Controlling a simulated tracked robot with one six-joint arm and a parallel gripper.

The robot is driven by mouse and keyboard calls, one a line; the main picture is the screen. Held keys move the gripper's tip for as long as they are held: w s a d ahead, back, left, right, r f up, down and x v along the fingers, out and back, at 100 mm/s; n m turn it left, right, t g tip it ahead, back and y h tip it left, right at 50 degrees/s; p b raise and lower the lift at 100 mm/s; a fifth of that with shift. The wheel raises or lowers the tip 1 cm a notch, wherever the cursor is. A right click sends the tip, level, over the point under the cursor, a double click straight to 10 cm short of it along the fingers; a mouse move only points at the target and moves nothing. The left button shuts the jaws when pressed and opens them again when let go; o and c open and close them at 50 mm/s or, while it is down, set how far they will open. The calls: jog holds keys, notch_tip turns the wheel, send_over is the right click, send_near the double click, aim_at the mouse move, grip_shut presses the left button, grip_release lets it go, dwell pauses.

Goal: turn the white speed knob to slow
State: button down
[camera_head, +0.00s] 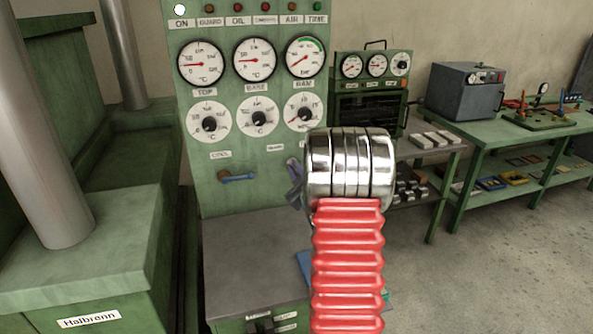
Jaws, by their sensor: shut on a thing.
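The green control panel (248,192) stands in the middle of the head view. My gripper (296,182) is at the panel's lower right, mostly hidden behind my metal wrist and red ribbed sleeve. Only a grey-purple part of it shows at the wrist's left edge. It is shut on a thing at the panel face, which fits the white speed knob. That knob is hidden behind my wrist, so its pointer and slow mark cannot be read. A small label (275,147) is just up and left of the gripper.
Three gauges and three white dials with black knobs, such as the middle one (258,117), sit above. A blue-handled lever (238,178) is left of my gripper. A grey-topped cabinet (250,250) stands below. A green bench (520,135) is at right, with clear floor before it.

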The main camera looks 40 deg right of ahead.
jog(key=shift+s+f, duration=0.15)
jog(key=shift+f, duration=0.25)
jog(key=c, duration=2.2)
grip_release()
jog(key=o, duration=0.4)
jog(key=shift+r, duration=0.25)
jog(key=shift+c, duration=0.2)
jog(key=v, duration=1.3)
jog(key=shift+s+a, duration=0.2)
jog(key=shift+s, duration=0.05)
